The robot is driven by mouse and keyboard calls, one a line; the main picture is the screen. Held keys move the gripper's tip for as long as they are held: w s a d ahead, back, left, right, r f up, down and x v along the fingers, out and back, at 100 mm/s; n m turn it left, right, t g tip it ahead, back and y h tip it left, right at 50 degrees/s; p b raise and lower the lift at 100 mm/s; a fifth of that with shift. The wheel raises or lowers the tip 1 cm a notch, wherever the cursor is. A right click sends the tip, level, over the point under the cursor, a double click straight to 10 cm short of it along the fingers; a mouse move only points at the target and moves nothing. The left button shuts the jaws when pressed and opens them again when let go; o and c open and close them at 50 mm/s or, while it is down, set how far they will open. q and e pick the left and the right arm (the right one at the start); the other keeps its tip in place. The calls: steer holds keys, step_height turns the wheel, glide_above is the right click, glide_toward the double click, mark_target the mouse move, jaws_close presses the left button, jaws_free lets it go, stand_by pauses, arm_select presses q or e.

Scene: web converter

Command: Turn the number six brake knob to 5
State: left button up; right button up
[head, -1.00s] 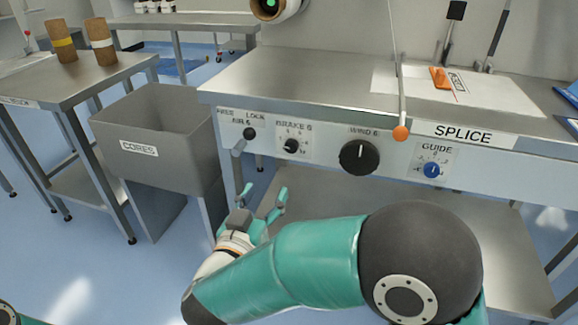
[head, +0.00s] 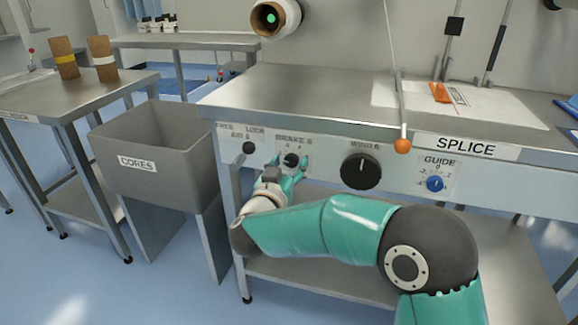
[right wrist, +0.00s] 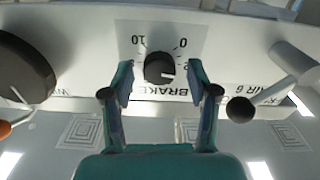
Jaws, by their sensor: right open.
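The number six brake knob is a small black round knob (head: 291,160) on a white scale plate marked BRAKE 6, on the bench's front panel. In the right wrist view the knob (right wrist: 159,68) shows upside down, with a white pointer line towards the picture's right and the marks 10 and 0 above it. My right gripper (head: 290,164) is open, its teal fingertips on either side of the knob. In the right wrist view the gripper (right wrist: 160,76) has a finger left and right of the knob with gaps between; the fingers hide part of the scale. My left gripper is out of view.
The air lever (right wrist: 262,97) is close beside one finger. The larger wind knob (head: 361,171) and blue guide knob (head: 435,184) sit farther right on the panel. An orange ball (head: 402,146) hangs before the panel. The grey CORES bin (head: 150,170) stands left.

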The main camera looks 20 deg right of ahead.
steer(key=shift+w+d, duration=0.25)
steer(key=shift+w, duration=0.1)
steer(key=shift+c, duration=0.2)
jaws_close()
